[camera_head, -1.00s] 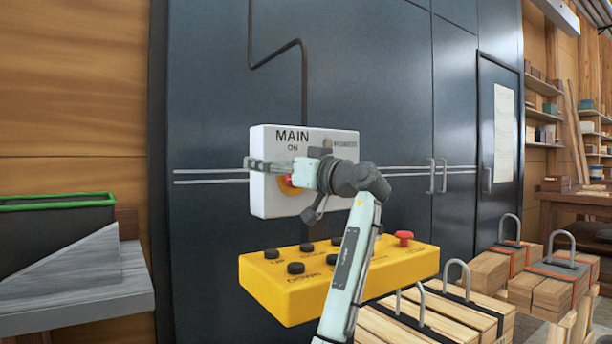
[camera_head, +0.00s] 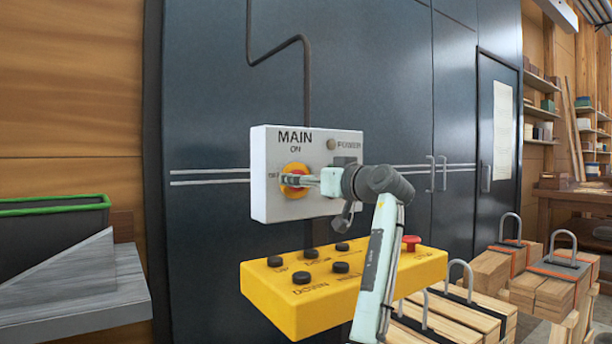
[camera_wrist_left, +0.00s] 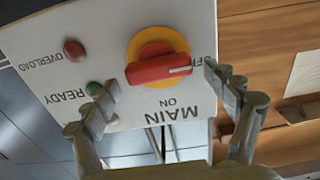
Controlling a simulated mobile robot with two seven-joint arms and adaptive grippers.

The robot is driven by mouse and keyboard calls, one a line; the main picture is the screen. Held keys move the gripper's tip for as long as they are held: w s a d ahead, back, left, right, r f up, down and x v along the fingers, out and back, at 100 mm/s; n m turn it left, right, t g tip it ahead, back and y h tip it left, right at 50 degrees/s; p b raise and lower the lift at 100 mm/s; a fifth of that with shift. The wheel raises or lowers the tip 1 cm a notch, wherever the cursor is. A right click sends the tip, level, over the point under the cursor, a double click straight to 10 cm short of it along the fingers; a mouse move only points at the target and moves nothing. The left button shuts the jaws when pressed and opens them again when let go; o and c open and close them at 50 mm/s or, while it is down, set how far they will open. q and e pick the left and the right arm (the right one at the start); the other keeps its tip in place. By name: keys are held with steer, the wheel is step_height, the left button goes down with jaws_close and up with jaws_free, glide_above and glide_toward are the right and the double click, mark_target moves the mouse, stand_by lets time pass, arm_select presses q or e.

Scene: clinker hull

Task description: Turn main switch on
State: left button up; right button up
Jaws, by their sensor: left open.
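The main switch is a red rotary knob on a yellow ring (camera_head: 294,179), on a white panel (camera_head: 268,205) marked MAIN and ON. In the left wrist view the panel is upside down and the red knob (camera_wrist_left: 160,69) has its white mark toward the OFF label. My left gripper (camera_head: 290,180) is in front of the knob and partly hides it in the head view. In the left wrist view its fingers (camera_wrist_left: 165,93) are spread apart, one to each side below the knob. I cannot tell whether they touch it. My right gripper is not in view.
A yellow control box (camera_head: 330,295) with black buttons and a red button is below the panel. Dark cabinet doors (camera_head: 370,80) are behind. A grey bench (camera_head: 80,290) is at left, banded wood stacks (camera_head: 470,310) at right. The panel has red (camera_wrist_left: 74,49) and green (camera_wrist_left: 94,88) lamps.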

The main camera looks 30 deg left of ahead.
arm_select(q)
steer(key=shift+w+a, duration=0.1)
steer(key=shift+a, duration=0.15)
steer(key=c, duration=1.2)
steer(key=shift+o, duration=0.2)
